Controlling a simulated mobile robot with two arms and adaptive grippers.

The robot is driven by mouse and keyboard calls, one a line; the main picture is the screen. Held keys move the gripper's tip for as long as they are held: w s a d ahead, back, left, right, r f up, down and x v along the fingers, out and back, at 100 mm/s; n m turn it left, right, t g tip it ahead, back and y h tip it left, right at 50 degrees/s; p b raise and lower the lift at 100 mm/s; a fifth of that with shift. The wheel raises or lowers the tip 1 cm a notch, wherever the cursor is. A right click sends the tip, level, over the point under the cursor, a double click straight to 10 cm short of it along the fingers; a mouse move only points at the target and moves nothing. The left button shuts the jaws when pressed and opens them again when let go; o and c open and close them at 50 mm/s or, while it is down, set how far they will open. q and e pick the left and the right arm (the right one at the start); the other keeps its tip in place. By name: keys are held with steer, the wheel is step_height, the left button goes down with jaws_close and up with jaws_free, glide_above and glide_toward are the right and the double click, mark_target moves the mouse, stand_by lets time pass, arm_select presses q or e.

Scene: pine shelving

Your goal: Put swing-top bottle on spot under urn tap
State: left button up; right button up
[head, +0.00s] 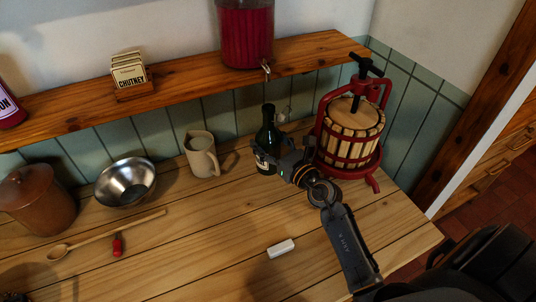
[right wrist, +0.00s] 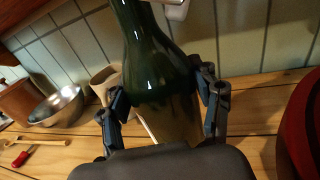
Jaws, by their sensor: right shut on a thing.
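The dark green swing-top bottle (head: 266,137) is upright at the back of the pine counter, below the urn's tap. My right gripper (head: 277,161) is shut around its body; the right wrist view shows a finger on each side of the green glass (right wrist: 155,65). I cannot tell whether its base touches the counter. A pale stopper (head: 284,114) shows beside its neck. The urn (head: 245,35), holding red liquid, stands on the shelf, and its metal tap (head: 266,69) hangs over the shelf's front edge. No marked spot is visible under the tap. My left gripper is out of view.
A red fruit press (head: 350,130) stands close right of my right gripper. A beige jug (head: 201,155) stands left of the bottle, then a steel bowl (head: 125,182). The shelf (head: 190,82) overhangs the back. The front counter is mostly clear around a white block (head: 281,248).

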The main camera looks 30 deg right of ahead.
mark_target(268, 153)
step_height(268, 153, down, 5)
steer(key=b, duration=0.2)
steer(key=shift+r+b, duration=0.15)
steer(key=shift+b, duration=0.2)
steer(key=shift+w, duration=0.25)
steer(key=shift+f, duration=0.3)
steer(key=o, duration=1.8)
steer(key=shift+s, duration=0.1)
